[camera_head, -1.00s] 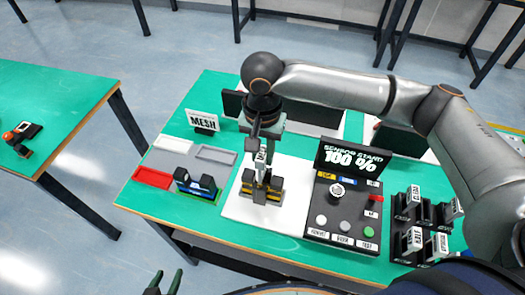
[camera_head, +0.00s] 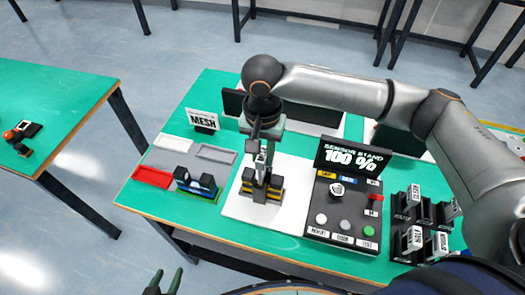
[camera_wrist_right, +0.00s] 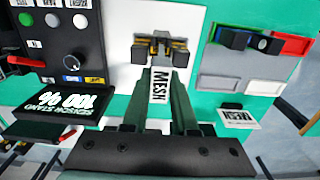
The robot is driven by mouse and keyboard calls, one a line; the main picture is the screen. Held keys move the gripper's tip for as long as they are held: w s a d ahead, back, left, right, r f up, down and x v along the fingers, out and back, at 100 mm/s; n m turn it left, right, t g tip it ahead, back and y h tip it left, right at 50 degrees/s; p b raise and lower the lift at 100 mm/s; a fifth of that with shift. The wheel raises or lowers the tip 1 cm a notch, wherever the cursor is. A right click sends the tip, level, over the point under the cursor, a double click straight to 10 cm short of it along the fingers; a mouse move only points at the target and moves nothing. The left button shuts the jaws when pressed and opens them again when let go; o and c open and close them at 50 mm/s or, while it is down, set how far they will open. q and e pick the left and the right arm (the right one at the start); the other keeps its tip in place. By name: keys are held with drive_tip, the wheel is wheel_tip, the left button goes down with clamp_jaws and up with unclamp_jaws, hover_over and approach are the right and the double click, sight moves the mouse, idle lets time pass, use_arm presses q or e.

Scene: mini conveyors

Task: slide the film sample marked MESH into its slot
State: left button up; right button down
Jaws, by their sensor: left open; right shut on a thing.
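The film sample marked MESH (camera_wrist_right: 159,84) is a thin white-labelled piece held upright between the fingers of my right gripper (camera_wrist_right: 162,72). In the head view my right gripper (camera_head: 262,150) points down over the black and yellow slotted holder (camera_head: 262,190). In the right wrist view the sample's far end meets the middle gap of this holder (camera_wrist_right: 146,52). I cannot tell how deep it sits. My left gripper (camera_head: 164,283) shows only its green fingertips at the bottom edge, open and empty, away from the table.
A black control panel (camera_head: 320,222) with a screen reading 100 % (camera_head: 350,158) stands right of the holder. Several labelled samples stand in black racks (camera_head: 403,243) farther right. Left are a MESH sign (camera_head: 203,119), a red tray (camera_head: 152,177), grey trays and a blue-black holder (camera_head: 195,184).

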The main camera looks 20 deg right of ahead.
drive_tip(key=shift+f+b, duration=0.45)
drive_tip(key=shift+f, duration=2.05)
drive_tip(key=c, duration=0.6)
unclamp_jaws()
wheel_tip(320, 180, up, 12)
drive_tip(key=shift+r, duration=0.25)
